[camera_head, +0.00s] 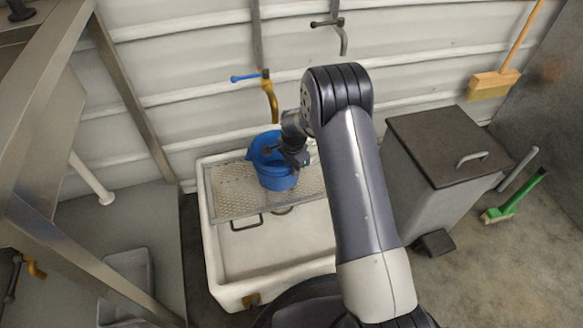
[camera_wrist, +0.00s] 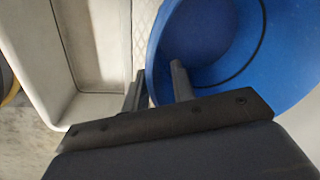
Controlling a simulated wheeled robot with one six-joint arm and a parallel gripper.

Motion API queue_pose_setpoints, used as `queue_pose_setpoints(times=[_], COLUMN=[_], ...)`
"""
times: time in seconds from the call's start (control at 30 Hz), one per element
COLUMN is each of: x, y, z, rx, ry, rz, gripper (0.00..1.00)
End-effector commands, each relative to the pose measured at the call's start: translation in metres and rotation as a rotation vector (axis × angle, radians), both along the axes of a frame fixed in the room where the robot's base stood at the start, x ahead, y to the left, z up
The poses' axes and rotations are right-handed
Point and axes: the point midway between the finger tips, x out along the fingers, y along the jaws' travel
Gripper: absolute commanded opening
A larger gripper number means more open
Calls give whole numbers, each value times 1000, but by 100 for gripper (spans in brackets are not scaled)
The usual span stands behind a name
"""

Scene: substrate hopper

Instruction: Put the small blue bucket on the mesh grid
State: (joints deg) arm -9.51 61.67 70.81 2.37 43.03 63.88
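The small blue bucket (camera_head: 277,180) is over the mesh grid (camera_head: 232,190) in the head view and looks upright, apparently resting on it. The grid lies across the back of a white basin. My gripper (camera_head: 290,155) is at the bucket's rim. In the wrist view the bucket (camera_wrist: 215,40) fills the upper right. My gripper (camera_wrist: 158,80) has one finger inside the bucket and one outside its wall. The fingers are apart with a visible gap, so it looks open. The bucket's base contact is hidden.
The white basin (camera_head: 222,270) has an open front part. A grey bin with a dark lid (camera_head: 440,140) stands to the right. A metal frame (camera_head: 125,90) stands at left.

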Motion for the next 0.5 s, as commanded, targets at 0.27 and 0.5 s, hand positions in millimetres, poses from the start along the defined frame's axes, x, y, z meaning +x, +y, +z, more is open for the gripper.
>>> queue_pose_setpoints(times=[0.27, 0.5], x=[-4, -7], y=[-3, -4], z=[63, 103], rx=[0, 0], ry=[-4, -1], rz=[0, 0], gripper=[25, 25])
